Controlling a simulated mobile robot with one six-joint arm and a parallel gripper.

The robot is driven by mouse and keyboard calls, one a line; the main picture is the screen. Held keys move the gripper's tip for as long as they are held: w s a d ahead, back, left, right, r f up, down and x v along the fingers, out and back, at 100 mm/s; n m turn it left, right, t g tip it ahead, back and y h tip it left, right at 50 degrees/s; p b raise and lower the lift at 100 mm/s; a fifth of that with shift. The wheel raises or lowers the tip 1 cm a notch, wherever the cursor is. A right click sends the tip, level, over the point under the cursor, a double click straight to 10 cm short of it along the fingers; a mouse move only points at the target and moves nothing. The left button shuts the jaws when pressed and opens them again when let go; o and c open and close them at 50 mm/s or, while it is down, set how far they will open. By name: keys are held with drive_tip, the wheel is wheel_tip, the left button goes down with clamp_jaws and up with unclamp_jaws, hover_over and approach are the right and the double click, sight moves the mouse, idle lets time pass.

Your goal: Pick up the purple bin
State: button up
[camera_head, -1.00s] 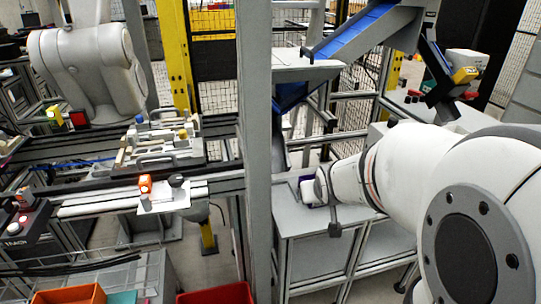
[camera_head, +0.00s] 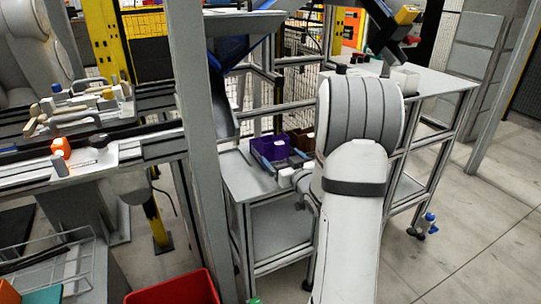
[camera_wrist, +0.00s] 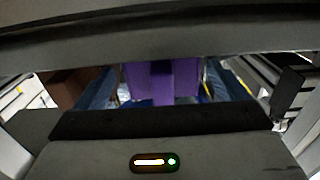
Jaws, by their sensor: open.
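The purple bin (camera_head: 270,146) sits on a grey side table, with a small white label on its front. In the wrist view the purple bin (camera_wrist: 165,80) shows in the middle, between my two blue fingers. My gripper (camera_head: 281,160) is open and empty, low over the table at the near side of the bin. I cannot tell whether the fingers touch the bin. The bin's lower part is hidden by my gripper in the head view, and much of it by the gripper body in the wrist view.
A brown bin (camera_head: 304,139) stands right beside the purple bin. A grey post (camera_head: 193,140) rises left of the grey table (camera_head: 236,178). A higher table (camera_head: 440,85) stands behind my arm. A red bin (camera_head: 176,290) is at the lower front. The floor to the right is mostly clear.

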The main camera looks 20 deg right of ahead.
sight(274, 149)
drive_tip(key=w, duration=0.3)
drive_tip(key=w+b, duration=0.1)
drive_tip(key=w, duration=0.1)
drive_tip(key=shift+a+r, duration=0.2)
drive_tip(key=shift+r, duration=0.1)
drive_tip(key=shift+c, duration=0.3)
drive_tip(key=c, duration=0.7)
